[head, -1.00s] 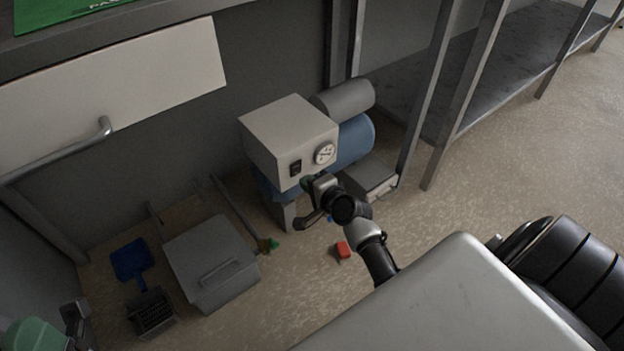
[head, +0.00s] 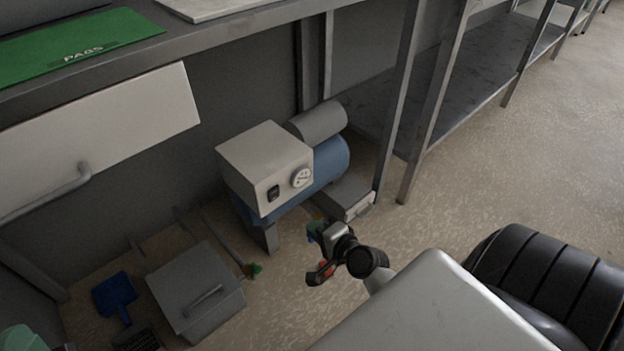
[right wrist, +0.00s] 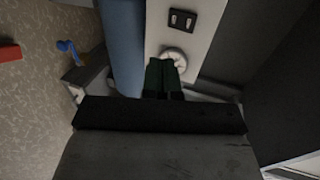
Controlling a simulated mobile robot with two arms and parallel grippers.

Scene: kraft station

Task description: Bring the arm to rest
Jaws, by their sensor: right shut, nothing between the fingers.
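My right gripper (head: 316,231) is in the middle of the head view, low over the floor, in front of and below the machine. Its green fingers show together in the right wrist view (right wrist: 160,76), with nothing held. The machine is a beige box (head: 262,165) on a blue tank (head: 336,163). Its round white dial (head: 301,178) and black switch (head: 273,193) face my side. In the right wrist view the dial (right wrist: 173,56) appears just beyond the fingertips, but the head view shows the gripper apart from it. My left gripper is not seen.
A grey lidded bin (head: 195,290) and a blue dustpan (head: 115,295) are on the floor at left. A red block (right wrist: 10,51) lies on the floor. Shelf posts (head: 425,110) stand behind right. A workbench edge (head: 215,35) overhangs the machine. The floor at right is open.

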